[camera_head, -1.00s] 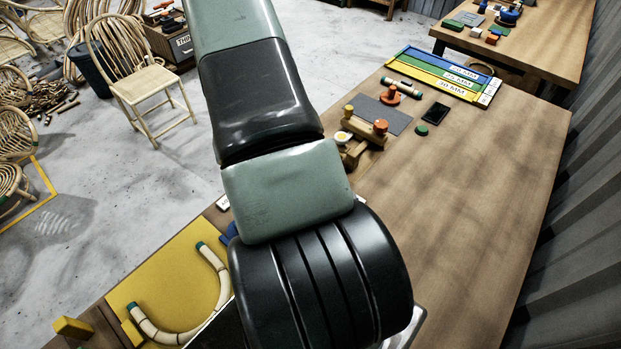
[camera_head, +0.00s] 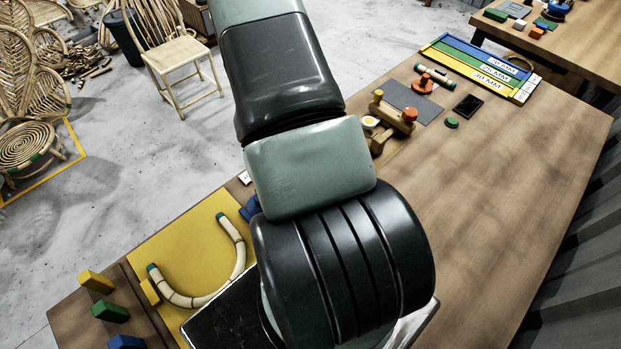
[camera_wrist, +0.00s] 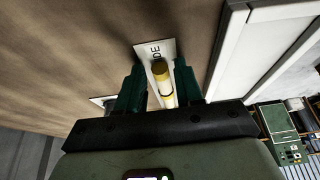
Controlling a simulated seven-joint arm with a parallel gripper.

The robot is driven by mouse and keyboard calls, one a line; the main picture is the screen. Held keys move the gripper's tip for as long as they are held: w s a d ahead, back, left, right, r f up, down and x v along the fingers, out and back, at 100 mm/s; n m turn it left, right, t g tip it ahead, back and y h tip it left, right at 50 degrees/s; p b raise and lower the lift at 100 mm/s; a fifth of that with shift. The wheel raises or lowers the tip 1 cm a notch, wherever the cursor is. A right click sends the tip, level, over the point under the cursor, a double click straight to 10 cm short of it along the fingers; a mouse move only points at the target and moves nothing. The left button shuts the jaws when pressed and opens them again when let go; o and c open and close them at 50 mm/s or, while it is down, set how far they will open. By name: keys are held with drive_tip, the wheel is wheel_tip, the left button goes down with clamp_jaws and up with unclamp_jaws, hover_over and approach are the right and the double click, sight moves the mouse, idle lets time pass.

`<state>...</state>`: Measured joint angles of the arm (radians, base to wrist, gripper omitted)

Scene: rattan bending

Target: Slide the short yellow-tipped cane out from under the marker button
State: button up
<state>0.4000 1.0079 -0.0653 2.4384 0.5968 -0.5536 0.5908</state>
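In the wrist view, the short yellow-tipped cane (camera_wrist: 163,85) shows between the two dark green fingers of my gripper (camera_wrist: 158,88), its yellow end pointing away from the palm. The fingers stand apart. A gap shows on the cane's left, while the right finger is close to it; I cannot tell whether it touches. A white label (camera_wrist: 144,51) with letters ending in "DE" shows beside the cane's tip. I cannot pick out the marker button for sure in either view. In the head view, my arm hides the gripper and the cane.
In the head view, a curved cane (camera_head: 190,301) lies on a yellow board (camera_head: 172,246). A wooden stand with an orange knob (camera_head: 409,114), a green disc (camera_head: 451,122) and a striped size board (camera_head: 484,68) are at the back. The right side of the table (camera_head: 500,200) is clear.

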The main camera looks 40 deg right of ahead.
drive_tip(key=shift+o, duration=1.1)
drive_tip(key=v, duration=0.7)
drive_tip(key=shift+r, duration=0.2)
drive_tip(key=shift+a, duration=0.1)
